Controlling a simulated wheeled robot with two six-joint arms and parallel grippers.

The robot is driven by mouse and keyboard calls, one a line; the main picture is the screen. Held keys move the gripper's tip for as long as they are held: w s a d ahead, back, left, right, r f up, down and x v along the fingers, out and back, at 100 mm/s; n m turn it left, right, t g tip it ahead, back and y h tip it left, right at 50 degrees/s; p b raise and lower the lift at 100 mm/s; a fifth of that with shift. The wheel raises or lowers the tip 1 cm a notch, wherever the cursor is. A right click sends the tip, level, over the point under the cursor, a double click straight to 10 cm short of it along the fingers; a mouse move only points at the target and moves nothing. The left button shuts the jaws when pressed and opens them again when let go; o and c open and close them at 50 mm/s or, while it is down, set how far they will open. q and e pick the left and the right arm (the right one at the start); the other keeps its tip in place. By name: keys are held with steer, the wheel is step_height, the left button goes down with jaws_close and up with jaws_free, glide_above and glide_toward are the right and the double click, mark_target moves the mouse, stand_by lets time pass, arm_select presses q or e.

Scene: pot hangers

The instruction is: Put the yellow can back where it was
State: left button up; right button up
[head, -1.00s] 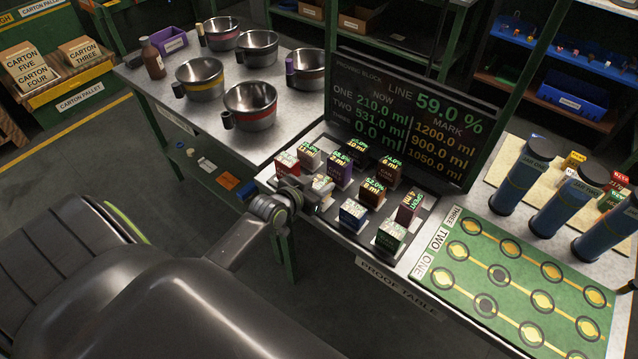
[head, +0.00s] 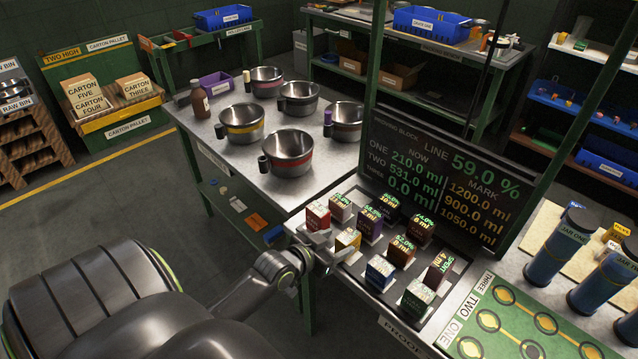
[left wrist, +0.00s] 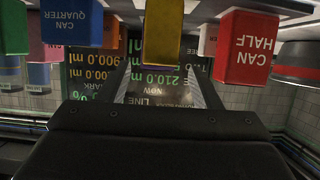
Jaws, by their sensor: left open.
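The yellow can (head: 347,240) is a small box-shaped can among several others on the dark tray (head: 355,274) in the head view. In the left wrist view, which looks upside down, the yellow can (left wrist: 163,32) is at the top middle, in line with the gap between my fingers. My left gripper (head: 326,254) is open, just in front of the yellow can, and its two fingers (left wrist: 168,82) stand apart. I cannot tell whether a finger touches the can. The red can (head: 317,216), labelled "CAN HALF" in the wrist view (left wrist: 246,46), is close beside it. My right gripper is out of view.
A dark screen (head: 432,185) stands behind the cans. Other cans crowd around, with a blue can (head: 380,272) nearby. Several pots, one with a red band (head: 287,154), stand on the table at the back left. Blue jars (head: 557,247) stand at the right.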

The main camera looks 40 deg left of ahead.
arm_select(q)
steer(key=v, duration=0.6)
steer(key=s+a+f+n+g+y, duration=0.15)
steer(key=s+f, duration=0.25)
steer(key=f, duration=0.5)
steer(key=s+a+f+g, duration=0.2)
steer(key=s+f+g, duration=0.15)
steer(key=f, duration=0.55)
steer(key=s+a+f+g+y, duration=0.1)
steer(key=s+f, duration=0.3)
steer(key=f, duration=0.6)
steer(key=s+d+f+g, duration=0.3)
steer(key=s+f, duration=0.4)
steer(key=s, duration=0.4)
steer(key=s+d+f+g, duration=0.3)
steer(key=s+f, duration=0.5)
steer(key=s, duration=0.4)
steer(key=shift+d, duration=0.8)
steer(key=shift+h, duration=0.25)
